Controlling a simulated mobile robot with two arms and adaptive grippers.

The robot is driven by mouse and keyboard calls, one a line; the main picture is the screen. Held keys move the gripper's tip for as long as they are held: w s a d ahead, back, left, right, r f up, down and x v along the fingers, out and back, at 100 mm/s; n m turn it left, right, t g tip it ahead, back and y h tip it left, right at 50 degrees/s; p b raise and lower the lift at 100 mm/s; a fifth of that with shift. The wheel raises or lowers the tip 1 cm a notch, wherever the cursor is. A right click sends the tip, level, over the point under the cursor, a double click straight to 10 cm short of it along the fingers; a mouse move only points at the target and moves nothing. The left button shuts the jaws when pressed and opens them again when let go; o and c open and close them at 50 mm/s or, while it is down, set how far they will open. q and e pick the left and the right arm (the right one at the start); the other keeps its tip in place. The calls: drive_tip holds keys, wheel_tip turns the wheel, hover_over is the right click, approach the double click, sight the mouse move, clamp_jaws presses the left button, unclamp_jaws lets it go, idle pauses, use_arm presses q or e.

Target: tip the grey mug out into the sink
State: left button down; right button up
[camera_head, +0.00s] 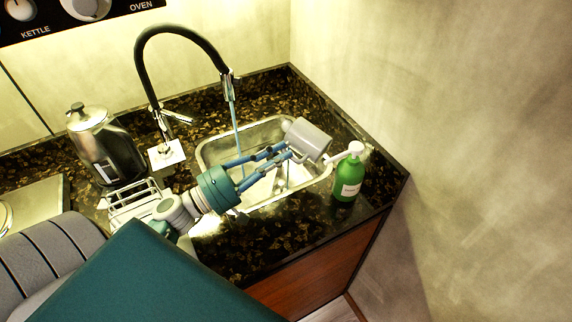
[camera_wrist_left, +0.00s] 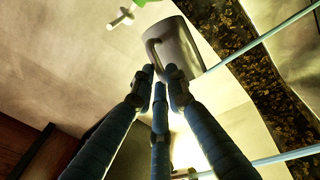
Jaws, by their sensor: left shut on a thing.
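The grey mug (camera_head: 307,140) is tilted well over above the right part of the sink (camera_head: 206,160). My left gripper (camera_head: 286,151) reaches across the sink from the left and is shut on the mug's handle. In the left wrist view, the mug (camera_wrist_left: 181,46) stands just beyond the fingertips (camera_wrist_left: 161,79), with its handle at the fingers. The inside of the mug is hidden, and I cannot tell whether anything is in it. My right gripper is not in view.
A black tap (camera_head: 183,31) arches over the sink with a thin bluish stream below it. A green soap bottle (camera_head: 348,178) stands close to the mug, at the sink's right edge. A metal kettle (camera_head: 99,145) and a white rack (camera_head: 131,201) are at the left.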

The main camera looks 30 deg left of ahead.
use_arm(q)
drive_tip(key=shift+r, duration=0.35)
drive_tip(key=shift+a+r, duration=0.2)
drive_tip(key=shift+r, duration=0.05)
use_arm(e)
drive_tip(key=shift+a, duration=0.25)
use_arm(q)
drive_tip(key=shift+r+n, duration=0.15)
drive_tip(key=shift+n, duration=0.15)
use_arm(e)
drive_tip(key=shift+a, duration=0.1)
use_arm(q)
drive_tip(key=shift+a+b, duration=0.15)
drive_tip(key=shift+b, duration=0.15)
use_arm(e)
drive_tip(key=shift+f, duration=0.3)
use_arm(q)
drive_tip(key=shift+n+t+b, duration=0.3)
drive_tip(key=shift+n+t, duration=0.1)
drive_tip(key=shift+n, duration=0.1)
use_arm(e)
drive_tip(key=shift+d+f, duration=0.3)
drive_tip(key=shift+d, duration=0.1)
use_arm(q)
drive_tip(key=shift+a+r+n+t+b, duration=0.2)
drive_tip(key=shift+n+t+b, duration=0.1)
drive_tip(key=shift+n+b, duration=0.25)
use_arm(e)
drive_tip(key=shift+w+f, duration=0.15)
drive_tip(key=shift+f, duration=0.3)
